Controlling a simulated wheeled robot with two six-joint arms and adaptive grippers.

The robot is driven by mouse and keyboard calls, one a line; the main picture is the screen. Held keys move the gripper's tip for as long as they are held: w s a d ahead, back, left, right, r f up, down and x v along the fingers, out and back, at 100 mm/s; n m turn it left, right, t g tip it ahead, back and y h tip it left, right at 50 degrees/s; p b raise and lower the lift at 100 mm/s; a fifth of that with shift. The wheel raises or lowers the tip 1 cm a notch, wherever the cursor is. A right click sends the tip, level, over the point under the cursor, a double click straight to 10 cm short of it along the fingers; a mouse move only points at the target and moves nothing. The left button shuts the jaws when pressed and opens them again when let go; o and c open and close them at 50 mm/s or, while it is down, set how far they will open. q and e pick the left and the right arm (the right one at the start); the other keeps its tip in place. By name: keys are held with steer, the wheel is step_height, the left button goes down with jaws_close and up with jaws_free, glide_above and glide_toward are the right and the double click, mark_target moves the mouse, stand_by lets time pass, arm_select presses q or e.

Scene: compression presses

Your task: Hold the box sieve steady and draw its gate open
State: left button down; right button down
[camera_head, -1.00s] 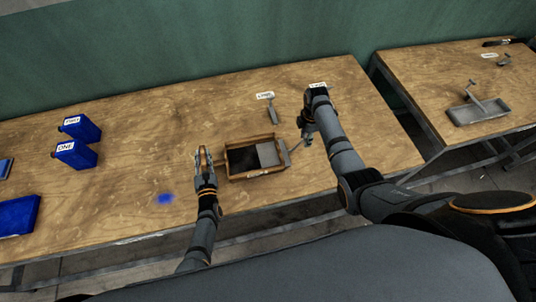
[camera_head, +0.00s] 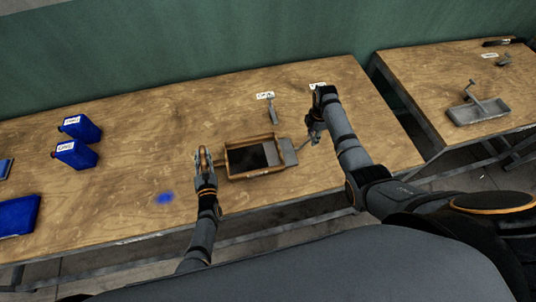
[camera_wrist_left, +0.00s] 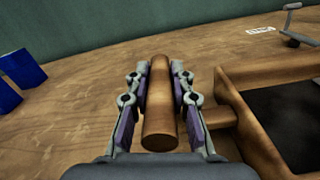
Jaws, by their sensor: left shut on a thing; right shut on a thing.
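The box sieve (camera_head: 256,176) is a wooden-framed box with a dark inside, on the table in the head view. Its wooden frame also shows at the right of the left wrist view (camera_wrist_left: 262,145). My left gripper (camera_head: 203,155) is shut on the sieve's wooden handle (camera_wrist_left: 160,110), at the box's left side. The grey gate (camera_head: 288,151) sticks out of the box's right side. My right gripper (camera_head: 313,136) is shut on the gate's handle, to the right of the box; its fingertips are small and partly hidden by the arm.
Two blue labelled containers (camera_head: 76,154) stand at the left, near a blue flat object (camera_head: 18,215). A small grey tool (camera_head: 272,112) lies behind the sieve by a label. A second table (camera_head: 450,75) at the right holds a grey tray (camera_head: 478,112).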

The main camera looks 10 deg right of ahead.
steer(key=shift+d, duration=0.7)
steer(key=c, duration=0.9)
jaws_free()
steer(key=shift+o, duration=0.2)
steer(key=shift+r, duration=0.1)
step_height(320, 180, up, 12)
arm_select(q)
steer(key=c, duration=1.1)
jaws_free()
